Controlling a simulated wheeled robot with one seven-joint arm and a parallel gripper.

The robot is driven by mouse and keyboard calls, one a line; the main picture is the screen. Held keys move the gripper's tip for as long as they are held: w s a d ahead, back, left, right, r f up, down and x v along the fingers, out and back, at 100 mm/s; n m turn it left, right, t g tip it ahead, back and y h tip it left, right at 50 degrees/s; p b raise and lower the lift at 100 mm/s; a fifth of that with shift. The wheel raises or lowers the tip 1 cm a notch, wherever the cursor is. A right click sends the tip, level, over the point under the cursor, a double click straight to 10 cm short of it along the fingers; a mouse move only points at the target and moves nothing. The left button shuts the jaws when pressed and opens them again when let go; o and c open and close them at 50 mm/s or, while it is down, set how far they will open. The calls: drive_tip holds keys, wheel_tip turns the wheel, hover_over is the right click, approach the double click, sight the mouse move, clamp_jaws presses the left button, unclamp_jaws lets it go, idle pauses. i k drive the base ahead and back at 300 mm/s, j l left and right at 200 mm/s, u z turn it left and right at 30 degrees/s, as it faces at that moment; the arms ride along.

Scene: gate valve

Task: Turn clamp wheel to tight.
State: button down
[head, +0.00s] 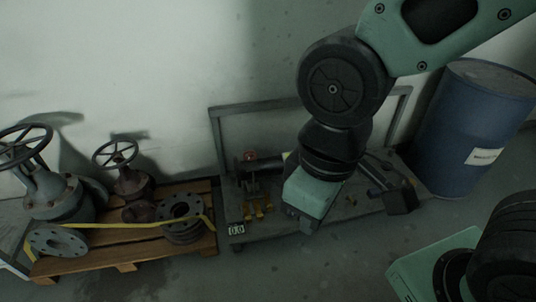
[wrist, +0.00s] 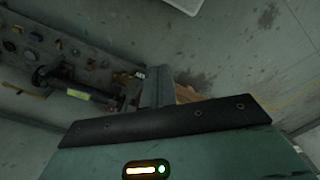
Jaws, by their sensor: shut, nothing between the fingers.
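A small red handwheel (head: 250,155), which looks like the clamp wheel, sits at the left end of a dark clamp assembly (head: 263,167) on the low bench. I cannot read how tight it is. My gripper (head: 301,224) points down over the bench, to the right of and nearer than the wheel, and is apart from it. Its fingers (wrist: 157,86) are shut and empty in the wrist view. The dark bar with a yellow label (wrist: 77,95) lies left of the fingers there.
The grey bench (head: 275,228) holds several small brass parts (head: 258,210), a "00" marker (head: 237,229) and a dark tool (head: 396,195). A wooden pallet (head: 120,253) with valves stands left. A blue drum (head: 468,130) stands right. The floor in front is clear.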

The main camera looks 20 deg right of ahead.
sight(250, 157)
drive_tip(key=i+l+z, duration=0.1)
drive_tip(key=i, duration=0.5)
drive_tip(key=i+l, duration=0.2)
drive_tip(key=i, duration=0.45)
drive_tip(key=l+z, duration=0.05)
